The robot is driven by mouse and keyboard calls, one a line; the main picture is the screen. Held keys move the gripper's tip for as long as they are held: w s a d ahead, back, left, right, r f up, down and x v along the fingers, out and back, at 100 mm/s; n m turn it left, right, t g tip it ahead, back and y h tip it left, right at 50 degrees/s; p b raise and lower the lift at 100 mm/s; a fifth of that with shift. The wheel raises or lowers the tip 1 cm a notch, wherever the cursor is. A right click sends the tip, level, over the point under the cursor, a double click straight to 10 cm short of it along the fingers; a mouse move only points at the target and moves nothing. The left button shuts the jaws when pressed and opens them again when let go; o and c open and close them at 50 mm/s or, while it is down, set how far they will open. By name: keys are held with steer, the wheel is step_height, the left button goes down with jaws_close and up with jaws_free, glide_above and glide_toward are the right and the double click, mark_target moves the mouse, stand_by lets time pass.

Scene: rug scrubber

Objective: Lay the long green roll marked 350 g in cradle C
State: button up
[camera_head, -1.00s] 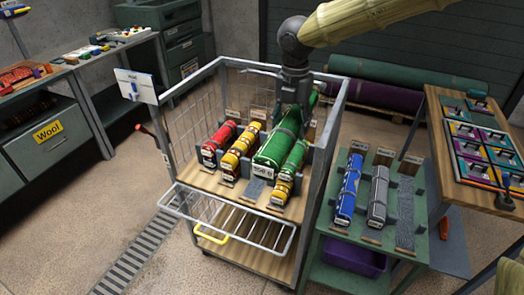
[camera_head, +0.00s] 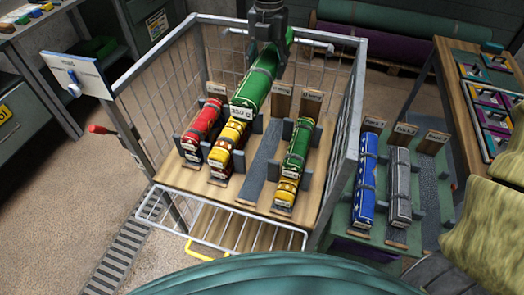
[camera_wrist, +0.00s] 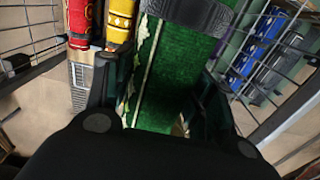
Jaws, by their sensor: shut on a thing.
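The long green roll (camera_head: 262,82), with a white "350 g" label on its near end, is held in the air over the back of the wire cart. My gripper (camera_head: 268,45) is shut on it from above. In the wrist view the roll (camera_wrist: 168,75) runs between the two fingers of my gripper (camera_wrist: 163,95), with a grey band around it. Below, an empty cradle with a grey pad (camera_head: 262,160) lies between the red-yellow rolls and a shorter green roll. The letters on the back signs are too small to read surely.
A red roll (camera_head: 203,130), a yellow-red roll (camera_head: 231,145) and a shorter green roll (camera_head: 298,148) fill neighbouring cradles. The cart's wire walls and grey frame (camera_head: 362,75) stand around. Blue (camera_head: 366,180) and grey (camera_head: 399,185) rolls lie on the green side stand.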

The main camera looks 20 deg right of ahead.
mark_target(265, 155)
steer(key=shift+s+f+b, duration=0.25)
steer(key=shift+f+b, duration=0.45)
steer(key=shift+b, duration=0.1)
steer(key=f+b, duration=0.1)
steer(key=f, duration=1)
steer(key=f+b, duration=0.1)
steer(key=f, duration=1)
steer(key=w+f+b, duration=0.1)
steer(key=f, duration=1)
steer(key=shift+a, duration=0.1)
steer(key=shift+b, duration=0.3)
steer(key=o, duration=1.3)
steer(key=shift+f, duration=0.1)
steer(key=shift+c, duration=0.2)
step_height(265, 155, up, 12)
